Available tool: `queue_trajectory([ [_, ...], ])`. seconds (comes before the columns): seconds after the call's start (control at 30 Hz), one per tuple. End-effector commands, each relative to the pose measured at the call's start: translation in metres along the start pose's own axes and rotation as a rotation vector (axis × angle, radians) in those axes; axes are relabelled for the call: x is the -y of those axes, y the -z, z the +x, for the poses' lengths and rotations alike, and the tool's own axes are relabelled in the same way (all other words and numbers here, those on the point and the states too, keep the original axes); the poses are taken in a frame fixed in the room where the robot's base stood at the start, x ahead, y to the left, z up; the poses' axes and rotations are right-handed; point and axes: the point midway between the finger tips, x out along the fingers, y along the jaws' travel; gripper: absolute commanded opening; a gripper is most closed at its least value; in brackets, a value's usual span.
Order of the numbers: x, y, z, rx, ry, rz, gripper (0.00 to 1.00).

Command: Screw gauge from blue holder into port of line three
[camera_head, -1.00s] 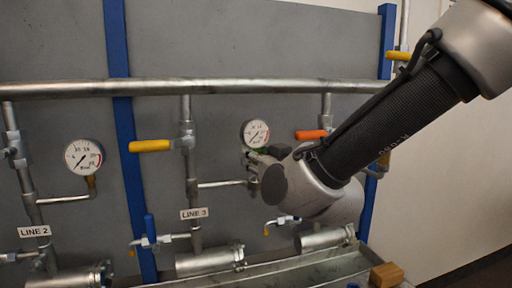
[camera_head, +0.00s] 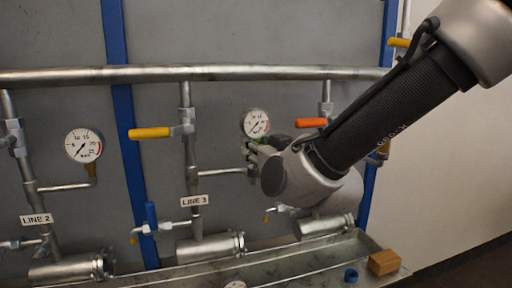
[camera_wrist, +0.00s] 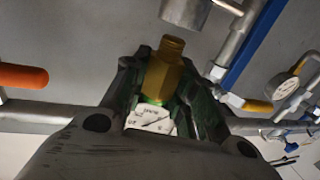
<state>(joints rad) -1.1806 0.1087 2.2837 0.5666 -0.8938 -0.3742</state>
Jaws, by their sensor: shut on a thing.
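My gripper (camera_head: 258,148) is shut on the gauge (camera_head: 256,123), whose white dial faces out above the fingers in the head view. In the wrist view its brass threaded stem (camera_wrist: 165,65) sticks out between the fingers (camera_wrist: 160,85), with part of the dial behind it. The port of line three (camera_head: 252,177) is at the end of the side pipe, just below my gripper. In the wrist view the grey port (camera_wrist: 187,10) is at the top edge, apart from the stem and a little right of it. The blue piece (camera_head: 351,275) in the tray may be the holder.
The line three pipe with its yellow handle (camera_head: 150,133) stands left of my gripper. An orange handle (camera_head: 311,123) is close on the right. A wooden block (camera_head: 384,262) sits in the tray (camera_head: 300,265). Another gauge (camera_head: 84,146) is on line two.

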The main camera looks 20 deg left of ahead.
Motion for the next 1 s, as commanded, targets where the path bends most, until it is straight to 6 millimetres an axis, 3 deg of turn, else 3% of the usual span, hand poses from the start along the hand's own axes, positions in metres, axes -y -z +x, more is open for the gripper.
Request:
queue_trajectory([
  [1.0, 0.000, -0.019, 0.000, -0.001, 0.000, 0.000, 0.00],
])
